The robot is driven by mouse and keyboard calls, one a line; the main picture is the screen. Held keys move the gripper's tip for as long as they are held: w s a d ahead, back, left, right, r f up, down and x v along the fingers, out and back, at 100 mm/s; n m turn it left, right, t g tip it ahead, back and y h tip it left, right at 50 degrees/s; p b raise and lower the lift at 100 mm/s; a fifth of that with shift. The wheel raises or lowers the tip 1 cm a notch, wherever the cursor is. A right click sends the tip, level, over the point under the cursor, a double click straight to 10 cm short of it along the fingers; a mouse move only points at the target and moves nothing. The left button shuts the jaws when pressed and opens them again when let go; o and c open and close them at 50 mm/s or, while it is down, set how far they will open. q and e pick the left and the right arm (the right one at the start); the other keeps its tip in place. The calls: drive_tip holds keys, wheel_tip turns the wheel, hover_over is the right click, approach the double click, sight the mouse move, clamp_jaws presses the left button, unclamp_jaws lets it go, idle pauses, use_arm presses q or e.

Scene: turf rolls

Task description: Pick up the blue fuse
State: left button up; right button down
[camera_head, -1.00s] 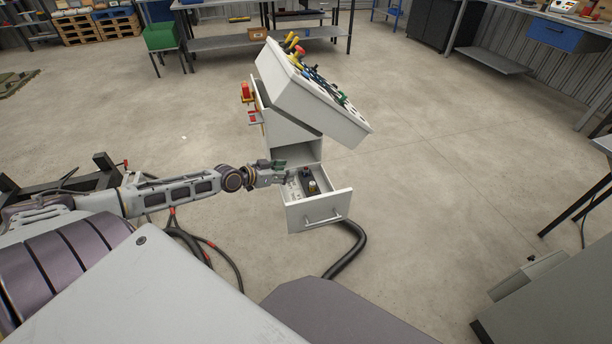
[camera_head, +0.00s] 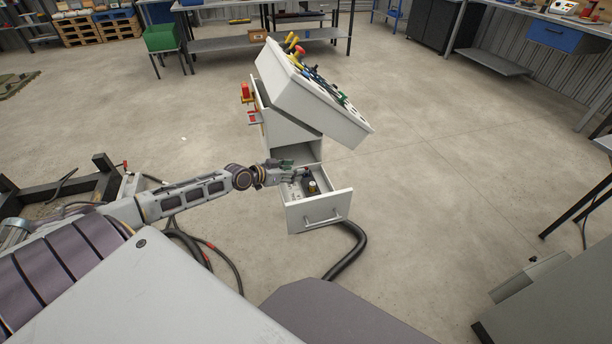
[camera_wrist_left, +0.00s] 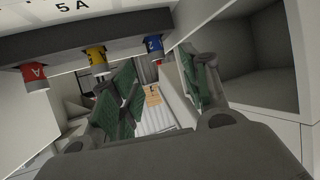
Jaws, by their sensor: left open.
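The blue fuse (camera_wrist_left: 153,45) shows in the left wrist view, set in a dark holder (camera_wrist_left: 120,25) beside a yellow fuse (camera_wrist_left: 97,57) and a red fuse (camera_wrist_left: 36,76). My left gripper (camera_wrist_left: 157,88) is open, its green-padded fingers on either side of a gap below the blue fuse in the picture. Nothing is between the fingers, and I cannot tell how far the fuse is from them. In the head view my left gripper (camera_head: 300,172) is over the open drawer (camera_head: 318,212), partly hiding the items inside. My right gripper is not in view.
The drawer belongs to a white cabinet with a tilted panel (camera_head: 312,105) of coloured handles close above my gripper. A red switch (camera_head: 246,92) is on the cabinet's left side. A black hose (camera_head: 348,250) lies on the floor.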

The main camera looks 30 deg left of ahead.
sight(306, 175)
use_arm(q)
drive_tip(key=shift+w, duration=0.1)
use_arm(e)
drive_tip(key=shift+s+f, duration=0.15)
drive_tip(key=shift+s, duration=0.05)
use_arm(q)
drive_tip(key=shift+w+d+f, duration=0.2)
drive_tip(key=shift+w, duration=0.1)
drive_tip(key=shift+w+d+f, duration=0.25)
drive_tip(key=shift+w+f, duration=0.1)
drive_tip(key=shift+w, duration=0.25)
drive_tip(key=shift+b+x, duration=0.4)
drive_tip(key=shift+x, duration=0.45)
drive_tip(key=shift+w+d+f, duration=0.2)
drive_tip(key=shift+w+f, duration=0.1)
drive_tip(key=shift+w, duration=0.1)
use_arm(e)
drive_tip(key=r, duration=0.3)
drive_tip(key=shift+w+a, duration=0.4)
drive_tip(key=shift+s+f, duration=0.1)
use_arm(q)
clamp_jaws()
